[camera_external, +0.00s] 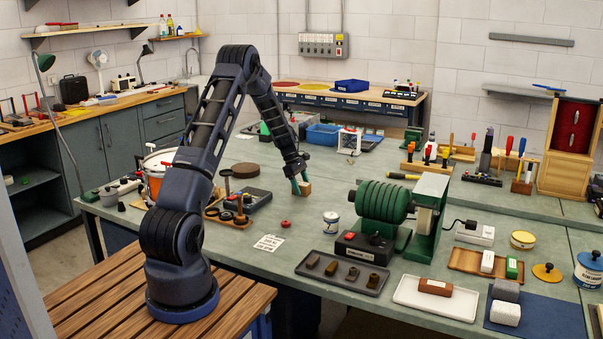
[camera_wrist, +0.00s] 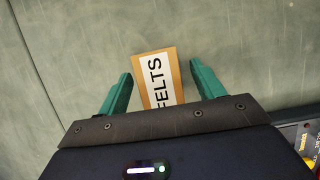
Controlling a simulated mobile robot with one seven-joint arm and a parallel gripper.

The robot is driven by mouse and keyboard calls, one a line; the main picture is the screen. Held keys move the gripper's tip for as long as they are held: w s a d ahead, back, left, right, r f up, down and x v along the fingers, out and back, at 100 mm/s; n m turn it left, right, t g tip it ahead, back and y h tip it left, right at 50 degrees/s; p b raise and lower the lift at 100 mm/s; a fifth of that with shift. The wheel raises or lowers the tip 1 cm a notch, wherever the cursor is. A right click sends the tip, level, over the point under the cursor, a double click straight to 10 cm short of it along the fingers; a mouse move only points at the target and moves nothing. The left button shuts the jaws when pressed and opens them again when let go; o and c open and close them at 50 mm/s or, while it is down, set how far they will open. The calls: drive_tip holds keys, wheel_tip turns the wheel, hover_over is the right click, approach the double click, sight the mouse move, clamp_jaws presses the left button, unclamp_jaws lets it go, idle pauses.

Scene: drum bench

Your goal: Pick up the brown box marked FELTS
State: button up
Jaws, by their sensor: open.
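The brown box marked FELTS (camera_wrist: 158,78) lies on the green bench top (camera_wrist: 255,45) in the wrist view, its white label facing the camera. Its lower end is hidden behind my gripper's body. My gripper (camera_wrist: 160,80) is open, with one green finger on each side of the box and a visible gap on both sides. In the external view, the small brown box (camera_external: 305,188) shows at the fingers of my gripper (camera_external: 300,185), low over the bench. Whether the fingers are level with the box's sides cannot be told.
A dark control box (camera_external: 247,200) and a wooden stand with round black pieces (camera_external: 228,215) are left of the gripper. Bench around the box is clear.

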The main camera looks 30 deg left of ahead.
drive_tip(key=c, duration=1.1)
drive_tip(key=shift+r, duration=0.15)
